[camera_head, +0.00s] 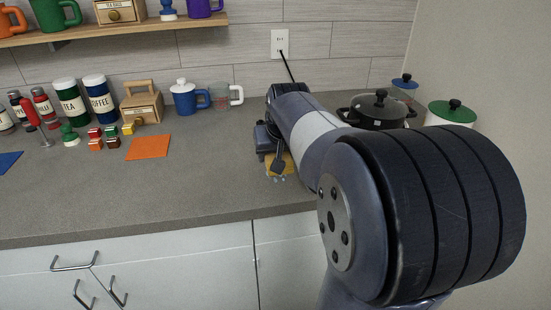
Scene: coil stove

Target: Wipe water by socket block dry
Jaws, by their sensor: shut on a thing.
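My gripper (277,162) is low over the counter right of centre, shut on a yellow-orange cloth (288,165). The cloth is at the counter surface and partly covered by the fingers. A few pale wet spots, seemingly water (278,179), show on the counter just in front of the cloth. A wall socket (280,43) has a black cord (287,66) running down behind my arm. The socket block itself cannot be made out; my arm hides that part of the counter.
A black lidded pot (377,108) and a green-lidded canister (452,113) stand right, beyond my arm. An orange mat (148,147) lies left. The front counter is clear.

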